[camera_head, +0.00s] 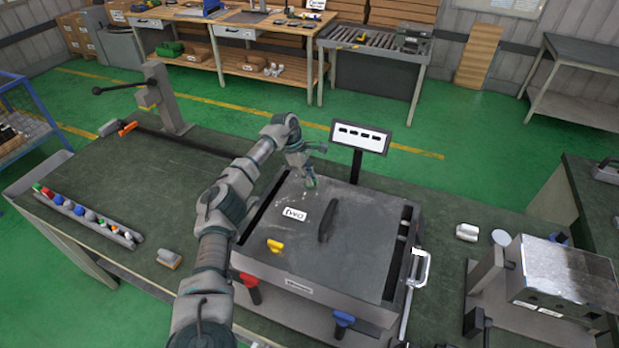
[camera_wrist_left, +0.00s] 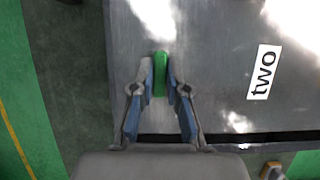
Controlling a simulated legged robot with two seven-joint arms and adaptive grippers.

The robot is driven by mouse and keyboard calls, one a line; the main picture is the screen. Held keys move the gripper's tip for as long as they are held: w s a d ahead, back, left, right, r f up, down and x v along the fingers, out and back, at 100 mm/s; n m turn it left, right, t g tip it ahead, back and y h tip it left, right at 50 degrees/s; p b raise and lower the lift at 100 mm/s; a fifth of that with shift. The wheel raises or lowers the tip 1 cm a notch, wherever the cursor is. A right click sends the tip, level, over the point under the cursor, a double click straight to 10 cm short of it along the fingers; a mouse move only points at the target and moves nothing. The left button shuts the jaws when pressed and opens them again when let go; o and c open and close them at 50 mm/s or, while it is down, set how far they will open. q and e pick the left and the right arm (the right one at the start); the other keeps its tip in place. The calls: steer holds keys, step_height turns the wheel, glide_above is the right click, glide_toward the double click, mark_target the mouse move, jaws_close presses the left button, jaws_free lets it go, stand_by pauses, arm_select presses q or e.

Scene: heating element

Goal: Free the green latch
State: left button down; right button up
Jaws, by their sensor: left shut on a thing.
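The green latch (camera_wrist_left: 160,74) shows in the left wrist view between the two fingertips of my left gripper (camera_wrist_left: 160,80), near the edge of a grey metal lid. The fingers are closed on the latch from both sides. In the head view my left gripper (camera_head: 310,181) is at the far side of the grey box (camera_head: 350,225), and the latch is mostly hidden there. A yellow latch (camera_head: 275,246) sits on the near part of the lid. A red latch (camera_head: 249,280) and a blue latch (camera_head: 343,319) are on the box's front side. My right gripper is not in view.
A black handle (camera_head: 327,221) stands up from the lid beside a label reading "two" (camera_head: 294,214). A sign (camera_head: 360,137) on a post stands behind the box. A metal handle (camera_head: 420,268) is on its right side. A tray of coloured parts (camera_head: 88,215) lies at left.

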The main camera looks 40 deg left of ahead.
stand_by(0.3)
arm_select(q)
steer(key=c, duration=1.2)
jaws_free()
steer(key=shift+o, duration=0.2)
steer(key=v, duration=1.2)
steer(key=shift+a, duration=0.15)
steer(key=shift+f, duration=0.15)
